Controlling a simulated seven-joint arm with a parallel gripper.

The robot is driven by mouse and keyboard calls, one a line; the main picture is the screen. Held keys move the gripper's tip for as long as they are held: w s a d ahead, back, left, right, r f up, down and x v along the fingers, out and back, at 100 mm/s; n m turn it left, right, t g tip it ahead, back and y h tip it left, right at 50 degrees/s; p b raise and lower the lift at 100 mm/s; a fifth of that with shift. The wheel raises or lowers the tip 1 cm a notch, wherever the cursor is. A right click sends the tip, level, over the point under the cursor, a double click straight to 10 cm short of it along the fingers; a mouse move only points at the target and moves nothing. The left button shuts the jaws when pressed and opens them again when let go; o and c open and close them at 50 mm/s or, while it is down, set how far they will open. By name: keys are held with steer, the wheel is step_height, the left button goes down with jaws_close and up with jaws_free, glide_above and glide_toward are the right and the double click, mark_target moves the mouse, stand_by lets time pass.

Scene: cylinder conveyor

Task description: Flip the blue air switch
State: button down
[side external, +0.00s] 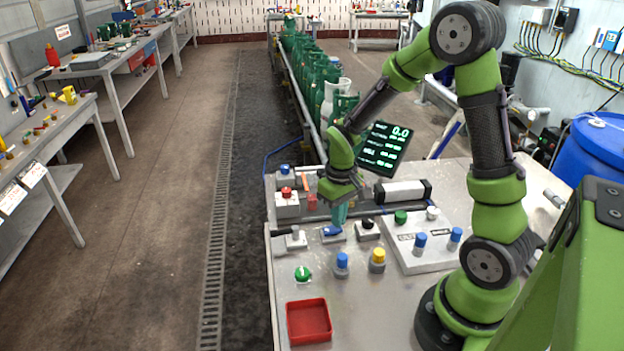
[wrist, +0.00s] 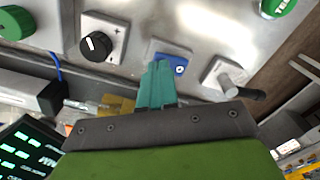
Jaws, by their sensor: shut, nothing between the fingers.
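The blue air switch (side external: 329,231) sits on a small light plate on the metal bench in the side view. It also shows in the wrist view (wrist: 180,69), partly hidden behind my fingers. My gripper (side external: 339,222) points down at the switch, its teal fingers shut together with nothing between them. In the wrist view my fingertips (wrist: 158,66) are beside the blue part, over its plate. I cannot tell whether they touch it.
A black knob (side external: 367,226) and a lever switch (side external: 295,237) flank the blue switch closely. A green knob (side external: 302,273), blue-capped and yellow-capped parts, and a red tray (side external: 309,320) stand nearer. A screen (side external: 385,149) and green cylinders (side external: 320,88) are behind.

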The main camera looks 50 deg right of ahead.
steer(key=shift+f, duration=0.5)
steer(key=shift+r, duration=3.55)
steer(key=shift+s+a+f, duration=0.15)
steer(key=shift+s+f, duration=0.05)
steer(key=s+a+r+t+y, duration=0.1)
steer(key=s+a+r+t, duration=0.2)
steer(key=r, duration=0.4)
steer(key=s+a+r+m+t+y, duration=0.1)
steer(key=s+a+r+t, duration=0.3)
steer(key=a+r, duration=0.3)
steer(key=shift+s+a+r, duration=0.35)
steer(key=shift+s+a, duration=0.45)
